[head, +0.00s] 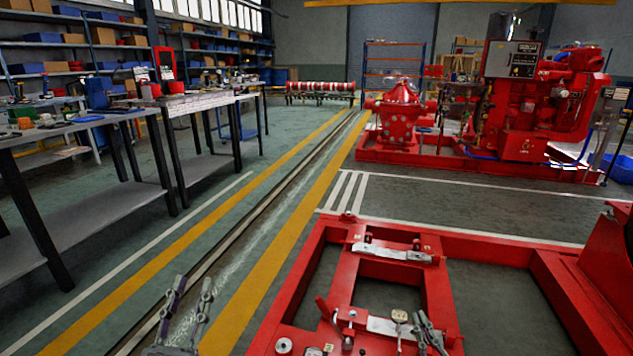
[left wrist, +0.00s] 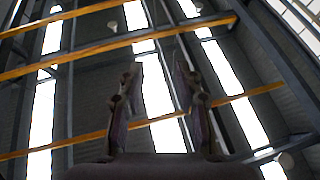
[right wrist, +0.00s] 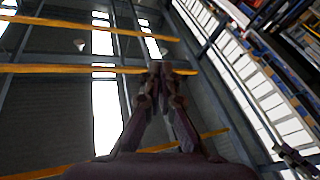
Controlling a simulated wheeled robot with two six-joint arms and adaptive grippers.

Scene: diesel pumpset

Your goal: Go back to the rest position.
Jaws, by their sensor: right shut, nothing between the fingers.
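My left gripper (head: 193,282) stands upright above the floor at the bottom left of the head view, left of the red base frame (head: 300,285). In the left wrist view (left wrist: 158,72) its two fingers are apart with nothing between them, facing the ceiling. My right gripper (head: 421,318) shows at the bottom of the head view, in front of the red frame in the picture. In the right wrist view (right wrist: 160,70) its fingertips meet and it holds nothing. It also points up towards the roof. Whether it touches the frame cannot be told.
A grey bracket (head: 391,254) and a metal plate (head: 381,325) lie on the red frame. Workbenches (head: 95,205) line the left. A red diesel pumpset (head: 530,105) stands at the back right. The floor lane (head: 225,255) between is clear.

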